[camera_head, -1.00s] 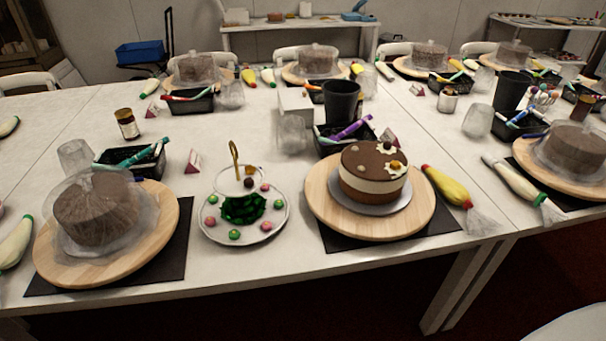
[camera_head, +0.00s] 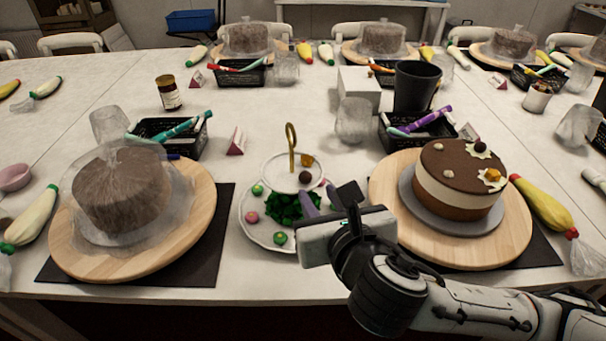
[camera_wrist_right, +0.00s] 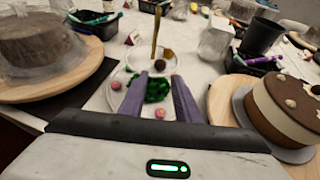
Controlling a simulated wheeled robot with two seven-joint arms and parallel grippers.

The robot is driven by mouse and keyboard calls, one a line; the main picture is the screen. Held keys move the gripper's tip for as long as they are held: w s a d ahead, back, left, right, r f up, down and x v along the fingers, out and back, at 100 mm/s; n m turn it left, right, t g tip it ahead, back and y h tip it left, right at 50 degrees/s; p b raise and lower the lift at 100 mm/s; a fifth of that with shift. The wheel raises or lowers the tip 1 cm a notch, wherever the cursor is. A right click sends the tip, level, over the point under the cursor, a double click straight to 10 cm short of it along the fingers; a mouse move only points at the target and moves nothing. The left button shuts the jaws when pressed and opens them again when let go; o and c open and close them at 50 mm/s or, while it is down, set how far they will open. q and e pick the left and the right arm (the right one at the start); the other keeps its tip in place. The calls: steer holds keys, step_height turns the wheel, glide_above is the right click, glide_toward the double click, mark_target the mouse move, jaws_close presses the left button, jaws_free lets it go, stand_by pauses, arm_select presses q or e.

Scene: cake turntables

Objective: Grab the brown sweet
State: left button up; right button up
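The brown sweet (camera_head: 305,177) is a small dark ball on the upper tier of a white two-tier stand (camera_head: 256,232) with a gold handle. It also shows in the right wrist view (camera_wrist_right: 159,64), beyond the fingertips and between their lines. My right gripper (camera_head: 328,198) is over the right side of the stand, its two purple-grey fingers spread apart with nothing held. In the right wrist view the open fingers (camera_wrist_right: 159,85) point toward the stand, with green decoration and pink sweets seen between and beside them. My left gripper is not in view.
A decorated cake (camera_head: 452,190) on a wooden turntable stands close to the right of the stand, by my right arm. A wrapped cake (camera_head: 122,190) on another turntable is to the left. Black baskets (camera_head: 170,138), a black cup (camera_head: 414,88) and a white box (camera_head: 358,90) stand behind.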

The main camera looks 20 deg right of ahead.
mark_target(306, 176)
steer(key=x, duration=0.9)
steer(key=shift+w+r+b, duration=0.15)
steer(key=shift+w+b, duration=0.05)
steer(key=shift+b, duration=0.2)
steer(key=shift+c, duration=0.2)
jaws_close()
